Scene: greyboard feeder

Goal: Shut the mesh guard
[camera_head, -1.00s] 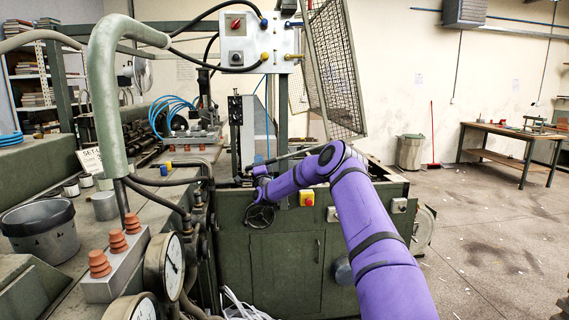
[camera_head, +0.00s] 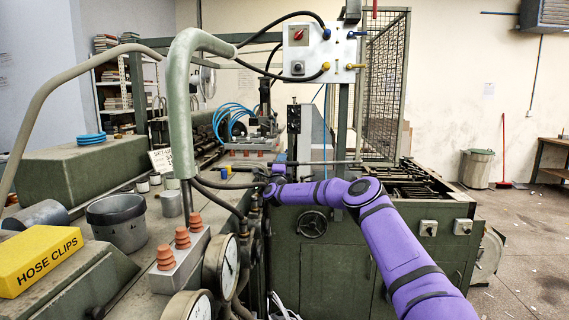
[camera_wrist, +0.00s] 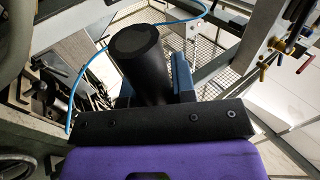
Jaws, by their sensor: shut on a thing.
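The mesh guard (camera_head: 386,88) is a tall wire-mesh panel in a grey frame, upright at the right of the press in the head view. Mesh also shows behind my gripper in the wrist view (camera_wrist: 232,88). My gripper (camera_wrist: 152,82) has its blue fingers shut around a black cylindrical grip (camera_wrist: 138,48). In the head view my gripper (camera_head: 275,178) is small and partly hidden, at the left end of a thin dark horizontal bar (camera_head: 318,162). I cannot tell clearly how the black grip joins the guard.
A control box (camera_head: 313,50) hangs above the press. A handwheel (camera_head: 312,224) is on the green cabinet below my gripper. Gauges (camera_head: 220,262), a bucket (camera_head: 118,221) and a yellow hose-clips box (camera_head: 40,259) are at the left. Open floor lies at the right.

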